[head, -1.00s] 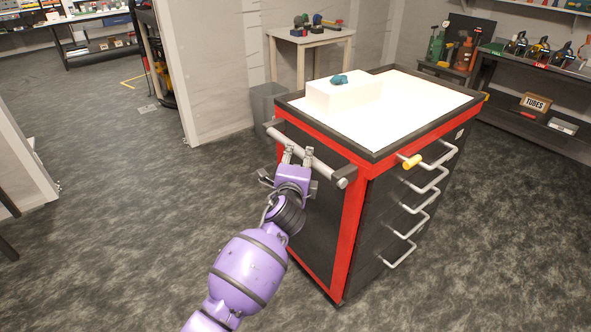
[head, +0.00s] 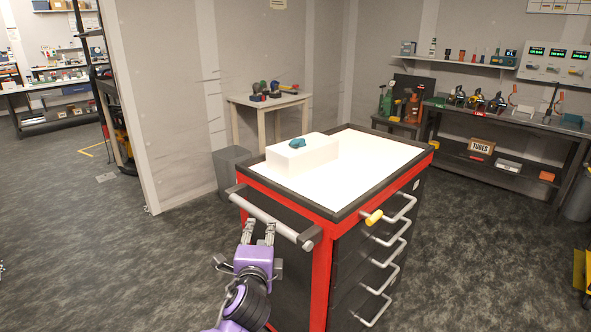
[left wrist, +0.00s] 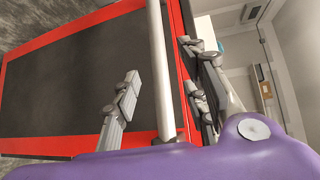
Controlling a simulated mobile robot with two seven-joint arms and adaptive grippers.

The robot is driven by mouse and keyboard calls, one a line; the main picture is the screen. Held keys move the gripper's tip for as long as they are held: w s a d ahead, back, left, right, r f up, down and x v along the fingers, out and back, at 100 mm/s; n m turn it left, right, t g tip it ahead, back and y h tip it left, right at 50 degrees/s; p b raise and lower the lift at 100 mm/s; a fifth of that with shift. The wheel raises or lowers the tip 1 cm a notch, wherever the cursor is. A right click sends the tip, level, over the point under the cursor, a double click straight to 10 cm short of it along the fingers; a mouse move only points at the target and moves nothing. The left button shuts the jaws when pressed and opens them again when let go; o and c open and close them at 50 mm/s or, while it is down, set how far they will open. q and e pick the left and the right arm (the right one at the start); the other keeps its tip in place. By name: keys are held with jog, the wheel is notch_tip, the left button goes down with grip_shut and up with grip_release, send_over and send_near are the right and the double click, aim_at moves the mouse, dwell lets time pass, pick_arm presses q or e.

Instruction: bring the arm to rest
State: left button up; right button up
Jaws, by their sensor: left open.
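My left gripper (head: 261,225) is open and empty at the near side of a red and black cart. Its fingertips sit close to the grey handle bar (head: 282,225), just below it in the head view. In the left wrist view the open fingers (left wrist: 160,65) appear on either side of the bar (left wrist: 158,40). I cannot tell whether they touch it. The purple arm behind the gripper leaves the head view at the bottom. My right gripper is not in view.
The cart's white top (head: 375,160) carries a white block (head: 290,158) with a small teal object (head: 299,142) on it. Drawer handles stick out on its right, one with a yellow sleeve (head: 373,217). A grey bin (head: 232,165) stands behind. Open floor (head: 130,260) lies left.

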pick_arm(q)
jog(key=s+f+n+g+h, duration=0.2)
jog(key=s+f+n, duration=0.4)
jog(key=s+f, duration=0.4)
jog(key=s+f+n+g+h, duration=0.1)
jog(key=s+f+n, duration=0.6)
jog(key=s, duration=0.6)
jog(key=s+a+f+n+g+y, duration=0.15)
jog(key=s+f, duration=0.35)
jog(key=s, duration=0.7)
jog(key=s+a+f+n+g, duration=0.1)
jog(key=s+a+f+g, duration=0.25)
jog(key=s, duration=0.75)
jog(key=s+a+f+n+g, duration=0.15)
jog(key=s+f, duration=0.35)
jog(key=s, duration=0.7)
jog(key=w+r+t+p, duration=0.1)
jog(key=w+r+p, duration=0.3)
jog(key=r+p, duration=0.8)
jog(key=shift+w+d+r+t+p, duration=0.15)
jog(key=shift+w+r+t+p, duration=0.2)
jog(key=shift+r, duration=0.05)
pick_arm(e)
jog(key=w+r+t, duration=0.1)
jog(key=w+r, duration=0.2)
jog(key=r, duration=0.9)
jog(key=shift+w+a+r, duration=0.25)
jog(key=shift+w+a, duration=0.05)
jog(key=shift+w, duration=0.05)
